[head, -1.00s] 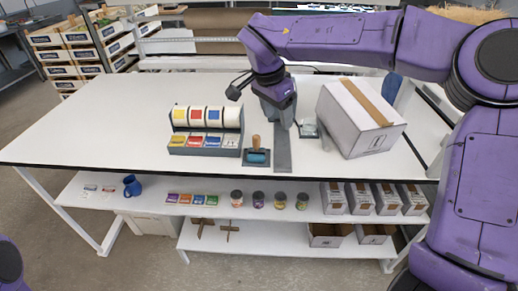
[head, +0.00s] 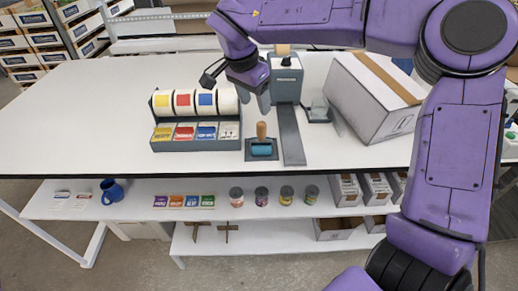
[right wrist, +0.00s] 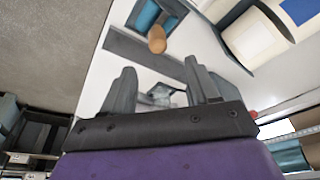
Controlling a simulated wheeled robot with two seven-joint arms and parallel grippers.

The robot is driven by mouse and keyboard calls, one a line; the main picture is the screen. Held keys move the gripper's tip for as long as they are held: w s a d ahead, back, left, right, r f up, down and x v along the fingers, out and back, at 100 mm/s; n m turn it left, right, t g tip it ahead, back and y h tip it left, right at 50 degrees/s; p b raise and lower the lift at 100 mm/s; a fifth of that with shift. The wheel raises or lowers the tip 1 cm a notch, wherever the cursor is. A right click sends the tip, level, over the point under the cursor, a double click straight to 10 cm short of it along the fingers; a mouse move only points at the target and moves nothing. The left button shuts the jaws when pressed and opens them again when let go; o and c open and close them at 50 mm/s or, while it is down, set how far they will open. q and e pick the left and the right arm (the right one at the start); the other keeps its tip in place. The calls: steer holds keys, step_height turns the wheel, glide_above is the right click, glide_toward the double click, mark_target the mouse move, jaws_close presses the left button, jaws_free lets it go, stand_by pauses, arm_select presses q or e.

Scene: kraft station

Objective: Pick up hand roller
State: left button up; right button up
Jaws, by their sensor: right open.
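The hand roller (head: 262,139) has an upright wooden handle and a blue roller, and rests on a small dark tray (head: 250,156) near the front of the white table. In the right wrist view the roller's wooden handle (right wrist: 157,40) and blue drum show at the top, beyond the fingers. My right gripper (head: 262,100) hangs above and behind the roller in the head view, apart from it. In the right wrist view its two grey fingers (right wrist: 160,90) are spread with nothing between them. My left gripper is not in view.
A label dispenser (head: 196,128) with coloured rolls stands left of the roller. A grey upright device (head: 287,80) with a long flat plate (head: 291,135) stands close on the right. A cardboard box (head: 374,95) is further right. The table's left side is clear.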

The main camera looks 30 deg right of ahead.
mark_target(262, 123)
steer(key=p+x, duration=0.1)
steer(key=x, duration=1.1)
steer(key=shift+s+a+f, duration=0.15)
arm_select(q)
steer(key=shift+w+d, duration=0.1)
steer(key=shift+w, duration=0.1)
arm_select(e)
jaws_close()
